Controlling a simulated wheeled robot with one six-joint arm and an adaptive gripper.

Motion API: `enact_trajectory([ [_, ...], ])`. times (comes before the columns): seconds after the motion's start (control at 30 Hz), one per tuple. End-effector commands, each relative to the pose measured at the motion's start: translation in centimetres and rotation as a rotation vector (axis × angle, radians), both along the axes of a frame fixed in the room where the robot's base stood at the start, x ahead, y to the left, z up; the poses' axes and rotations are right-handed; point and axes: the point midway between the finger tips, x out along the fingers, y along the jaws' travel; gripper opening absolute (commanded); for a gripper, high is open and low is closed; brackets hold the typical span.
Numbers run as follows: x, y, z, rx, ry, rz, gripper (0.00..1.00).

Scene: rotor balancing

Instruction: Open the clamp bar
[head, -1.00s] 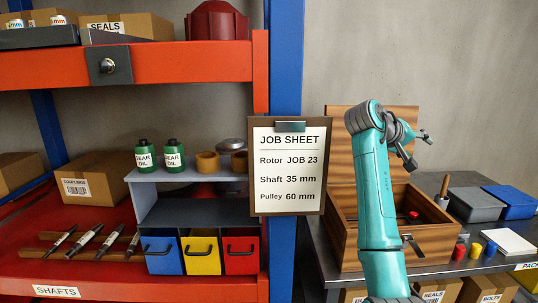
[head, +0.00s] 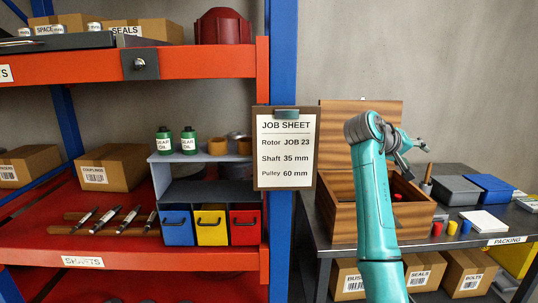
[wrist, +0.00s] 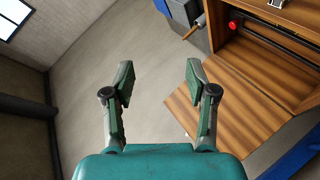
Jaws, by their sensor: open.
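I cannot pick out a clamp bar for certain in any view. An open wooden case (head: 350,223) stands on the right bench with its lid raised at the back. A red knob (wrist: 233,26) shows inside it in the wrist view, near a dark rail (wrist: 278,41). Most of the case's inside is hidden in the head view by its walls and my arm. My gripper (head: 421,145) is raised above the bench and the case's right part. In the wrist view my gripper (wrist: 159,83) has its fingers apart, with nothing between them.
A job sheet (head: 285,150) hangs on the blue post. The red shelf (head: 200,268) at left holds shafts, bottles and drawers. Grey (head: 455,190) and blue (head: 490,188) boxes and small coloured cylinders lie right of the case. Cartons sit below the bench.

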Motion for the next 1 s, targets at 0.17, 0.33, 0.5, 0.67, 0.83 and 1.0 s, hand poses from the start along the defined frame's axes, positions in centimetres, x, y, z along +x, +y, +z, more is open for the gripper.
enact_trajectory([
  [0.17, 0.3, 0.3, -2.5, -0.004, -0.001, 0.027, 0.57],
  [0.33, 0.5, 0.7, -6.1, -0.008, -0.002, 0.067, 0.57],
  [0.5, 0.5, 1.4, -11.1, -0.01, -0.005, 0.122, 0.57],
  [0.67, -0.2, 2.6, -18.2, -0.008, -0.01, 0.2, 0.57],
  [0.83, -2.2, 4.2, -25.7, 0.007, -0.027, 0.29, 0.57],
  [1.0, -5.1, 6.0, -32.7, 0.032, -0.048, 0.375, 0.57],
])
